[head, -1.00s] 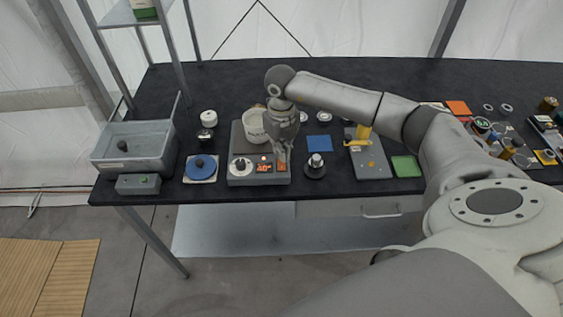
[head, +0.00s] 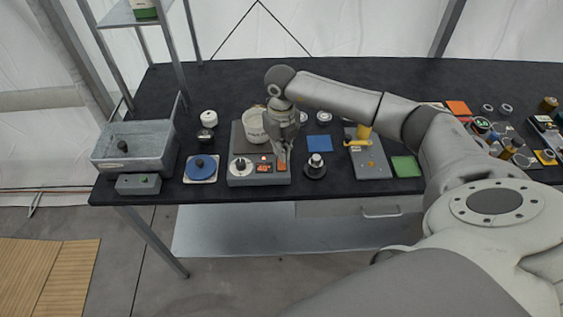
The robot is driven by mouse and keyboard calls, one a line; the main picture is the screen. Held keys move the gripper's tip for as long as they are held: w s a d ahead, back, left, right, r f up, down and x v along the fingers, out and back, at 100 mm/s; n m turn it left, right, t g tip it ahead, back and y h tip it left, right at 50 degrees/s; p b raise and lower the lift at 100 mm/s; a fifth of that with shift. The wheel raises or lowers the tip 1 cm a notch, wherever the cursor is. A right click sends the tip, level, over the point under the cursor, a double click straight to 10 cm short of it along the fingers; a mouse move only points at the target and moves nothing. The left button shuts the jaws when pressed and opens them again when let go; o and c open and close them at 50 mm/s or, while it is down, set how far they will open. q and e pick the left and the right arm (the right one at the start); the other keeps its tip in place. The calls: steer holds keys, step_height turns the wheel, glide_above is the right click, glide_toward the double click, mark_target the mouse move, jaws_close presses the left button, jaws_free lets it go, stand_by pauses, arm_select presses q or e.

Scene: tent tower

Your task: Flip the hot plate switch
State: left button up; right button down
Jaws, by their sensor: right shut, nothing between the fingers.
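The hot plate (head: 240,145) is a grey box near the front edge of the black table, left of centre. My left gripper is out of view.
A white beaker (head: 253,125) stands on the hot plate, close behind my gripper. A black-based stand with a silver knob (head: 315,168) is just to the right. A blue disc (head: 201,167) and a grey sink (head: 135,148) are to the left.

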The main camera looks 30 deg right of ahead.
steer(key=shift+s+f+b, duration=0.1)
steer(key=shift+f+b, duration=0.9)
steer(key=shift+f, duration=0.3)
stand_by(0.5)
steer(key=shift+r, duration=0.1)
steer(key=shift+r+p, duration=0.7)
steer(key=shift+r, duration=0.2)
steer(key=shift+r+p, duration=1.5)
steer(key=shift+r, duration=1.1)
